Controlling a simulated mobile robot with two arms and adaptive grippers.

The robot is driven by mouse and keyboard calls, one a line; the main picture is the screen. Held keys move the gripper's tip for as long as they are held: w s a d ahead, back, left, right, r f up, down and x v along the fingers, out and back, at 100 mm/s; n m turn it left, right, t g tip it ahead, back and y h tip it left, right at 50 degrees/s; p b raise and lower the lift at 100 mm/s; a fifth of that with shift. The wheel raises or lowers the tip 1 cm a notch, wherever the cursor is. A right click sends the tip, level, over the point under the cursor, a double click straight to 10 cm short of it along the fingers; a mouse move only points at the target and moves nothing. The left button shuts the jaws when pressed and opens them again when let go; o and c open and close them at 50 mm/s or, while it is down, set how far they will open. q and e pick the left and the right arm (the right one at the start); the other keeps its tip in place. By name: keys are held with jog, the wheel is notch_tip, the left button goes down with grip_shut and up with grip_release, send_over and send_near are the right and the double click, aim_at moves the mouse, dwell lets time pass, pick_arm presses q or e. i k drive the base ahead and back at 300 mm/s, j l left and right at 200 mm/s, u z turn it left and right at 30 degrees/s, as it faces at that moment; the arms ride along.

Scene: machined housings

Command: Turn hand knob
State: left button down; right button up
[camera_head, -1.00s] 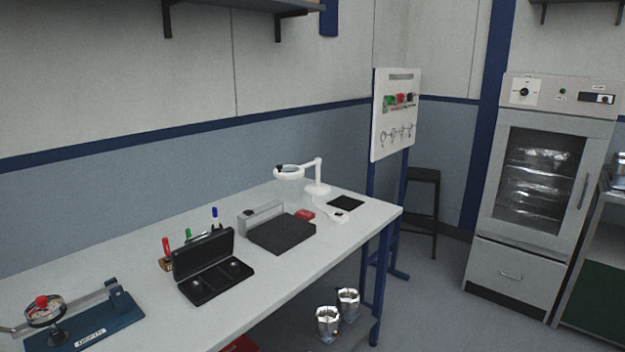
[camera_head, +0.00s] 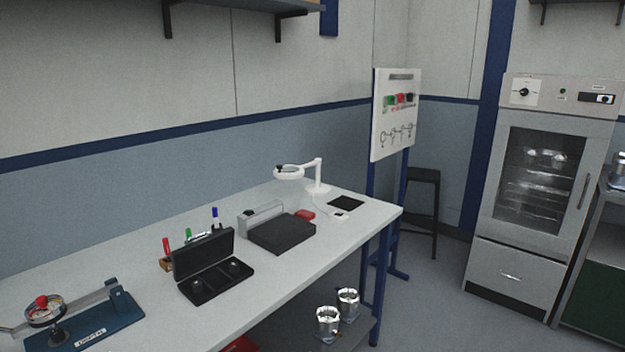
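A black hand knob (camera_head: 523,92) sits on a white plate on the control panel of the grey oven-like cabinet (camera_head: 597,128) at the right. It is small, and its exact pointer angle cannot be read. A red knob (camera_head: 41,300) also shows on the blue-based bench device (camera_head: 100,331) at the lower left. Neither gripper is in view, so nothing of mine is seen touching either knob.
The bench (camera_head: 290,272) holds a black open case (camera_head: 205,250), pens, a dark pad (camera_head: 281,233) and a white magnifier lamp (camera_head: 318,175). Metal housings (camera_head: 328,321) stand below. A board (camera_head: 393,130) and stool (camera_head: 424,176) stand left of the cabinet. Floor before the cabinet is clear.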

aim_at(42, 299)
jog(key=u, duration=1.55)
